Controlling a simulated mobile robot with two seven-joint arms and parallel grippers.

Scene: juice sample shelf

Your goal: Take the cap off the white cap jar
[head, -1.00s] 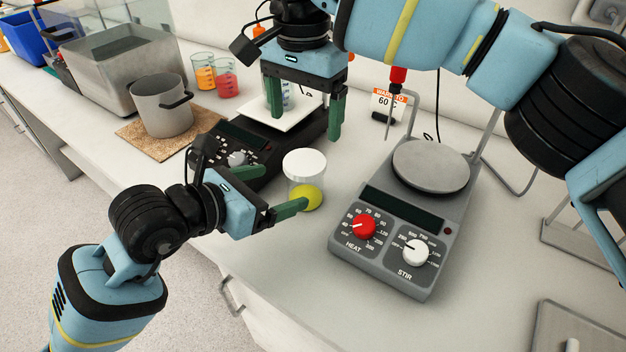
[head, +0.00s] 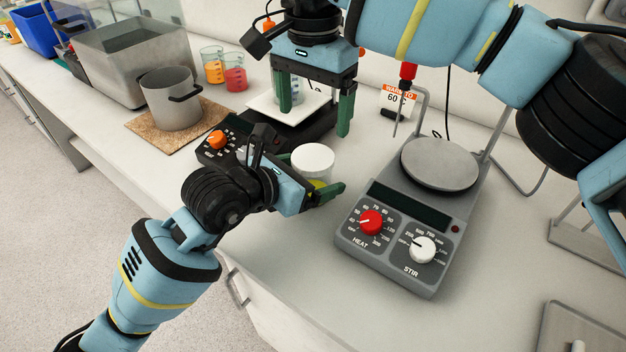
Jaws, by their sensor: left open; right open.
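The white cap jar (head: 321,183) stands on the counter left of the hotplate, with its white cap (head: 313,161) on top. It is clear, with something yellow low inside or behind it. My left gripper (head: 318,182) is open at the jar, with a green finger in front of the lower part. The far finger is mostly hidden, so I cannot tell whether the fingers touch the glass.
A hotplate (head: 407,225) with a red and a white knob stands right of the jar. A steel pot (head: 171,103) on a cork mat (head: 199,124) and coloured beakers stand at the back left.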

